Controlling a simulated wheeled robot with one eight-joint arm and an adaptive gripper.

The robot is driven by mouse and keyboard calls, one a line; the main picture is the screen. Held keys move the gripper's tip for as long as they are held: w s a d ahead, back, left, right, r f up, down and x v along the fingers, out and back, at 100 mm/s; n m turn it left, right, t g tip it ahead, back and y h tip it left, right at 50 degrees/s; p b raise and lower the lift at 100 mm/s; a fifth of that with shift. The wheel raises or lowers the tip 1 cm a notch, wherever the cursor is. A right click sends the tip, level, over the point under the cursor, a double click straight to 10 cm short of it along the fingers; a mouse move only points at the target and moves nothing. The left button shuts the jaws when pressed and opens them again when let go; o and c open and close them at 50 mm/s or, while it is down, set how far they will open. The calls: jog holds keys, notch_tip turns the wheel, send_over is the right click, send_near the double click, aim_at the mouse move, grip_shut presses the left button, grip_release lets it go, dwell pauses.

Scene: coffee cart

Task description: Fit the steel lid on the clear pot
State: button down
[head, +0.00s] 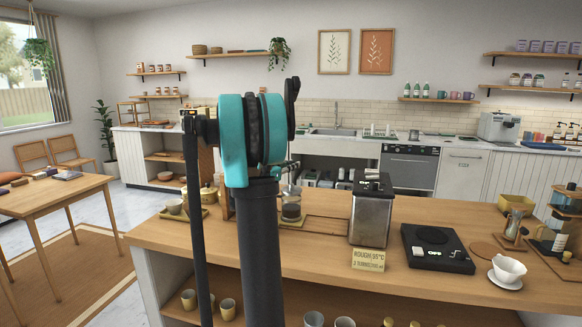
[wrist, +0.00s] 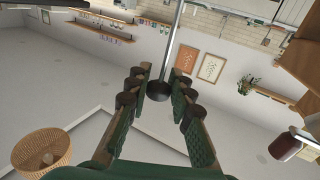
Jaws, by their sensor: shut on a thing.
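The clear pot (head: 291,207), with dark contents, stands on a small tray on the wooden counter, partly behind my arm in the head view. In the wrist view my gripper (wrist: 160,92) is shut on the black knob (wrist: 158,91) at the end of a thin steel rod (wrist: 172,45). The rod runs out of the top of the frame. The steel lid's plate is not visible in the wrist view. My gripper is hidden behind my arm in the head view, so I cannot tell its height over the pot.
Right of the pot are a steel canister (head: 371,212), a yellow card (head: 368,260), a black scale (head: 437,248) and a white cup (head: 508,271). The counter's front strip (head: 310,258) is clear.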

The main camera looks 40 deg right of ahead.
jog(key=shift+f, duration=0.55)
jog(key=c, duration=1.6)
grip_release()
jog(key=v, duration=1.1)
